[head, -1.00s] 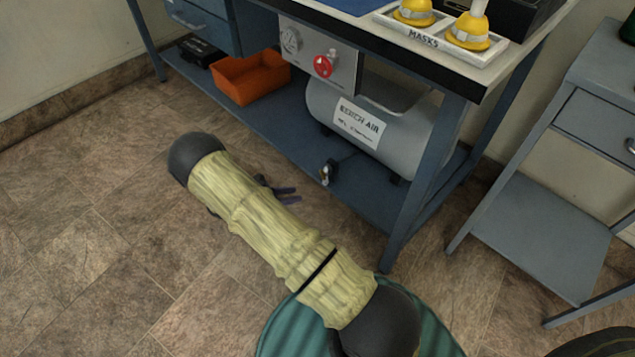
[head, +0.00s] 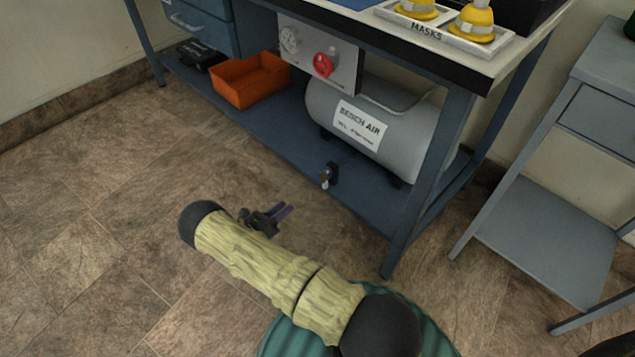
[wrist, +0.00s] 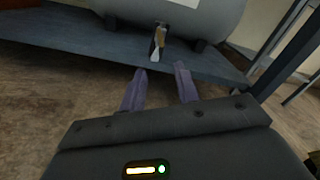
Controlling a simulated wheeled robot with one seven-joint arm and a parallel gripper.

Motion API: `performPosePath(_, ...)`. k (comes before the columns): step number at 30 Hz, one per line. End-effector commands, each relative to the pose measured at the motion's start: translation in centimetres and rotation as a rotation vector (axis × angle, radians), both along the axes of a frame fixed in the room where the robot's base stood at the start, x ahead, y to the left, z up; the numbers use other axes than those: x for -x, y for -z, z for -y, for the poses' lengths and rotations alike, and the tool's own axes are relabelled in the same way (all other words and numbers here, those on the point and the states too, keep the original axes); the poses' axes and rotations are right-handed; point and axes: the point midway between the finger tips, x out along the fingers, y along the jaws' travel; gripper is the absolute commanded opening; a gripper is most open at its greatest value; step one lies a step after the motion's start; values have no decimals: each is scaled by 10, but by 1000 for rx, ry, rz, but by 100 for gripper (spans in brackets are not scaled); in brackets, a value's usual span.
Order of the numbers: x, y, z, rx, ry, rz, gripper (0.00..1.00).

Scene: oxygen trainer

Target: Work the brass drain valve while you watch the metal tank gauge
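The grey tank (head: 395,120) labelled "BENCH AIR" lies on the lower shelf of the bench. A small drain valve (head: 328,175) with a pale lever sits below it at the shelf's front edge. The valve also shows in the wrist view (wrist: 157,42), just beyond my fingers. My gripper (head: 287,211) is open and empty, low in front of the shelf and apart from the valve. In the wrist view my gripper (wrist: 160,78) points toward the valve. A round gauge (head: 290,40) is on the grey panel above; its needle is too small to read.
A red round knob (head: 323,65) is on the same panel. An orange bin (head: 250,80) stands on the lower shelf (head: 270,125) to the left. A bench leg (head: 428,190) and a grey side table (head: 545,225) are at the right. The floor in front is clear.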

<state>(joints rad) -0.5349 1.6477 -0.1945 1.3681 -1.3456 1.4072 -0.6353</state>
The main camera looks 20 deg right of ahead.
Motion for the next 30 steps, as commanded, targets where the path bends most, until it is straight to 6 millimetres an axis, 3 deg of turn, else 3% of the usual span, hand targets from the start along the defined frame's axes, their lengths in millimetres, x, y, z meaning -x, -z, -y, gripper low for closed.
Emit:
performPosePath(24,-47,3,133,0,5,2,32)
performPosePath(30,-54,1,151,-1,2,2,32)
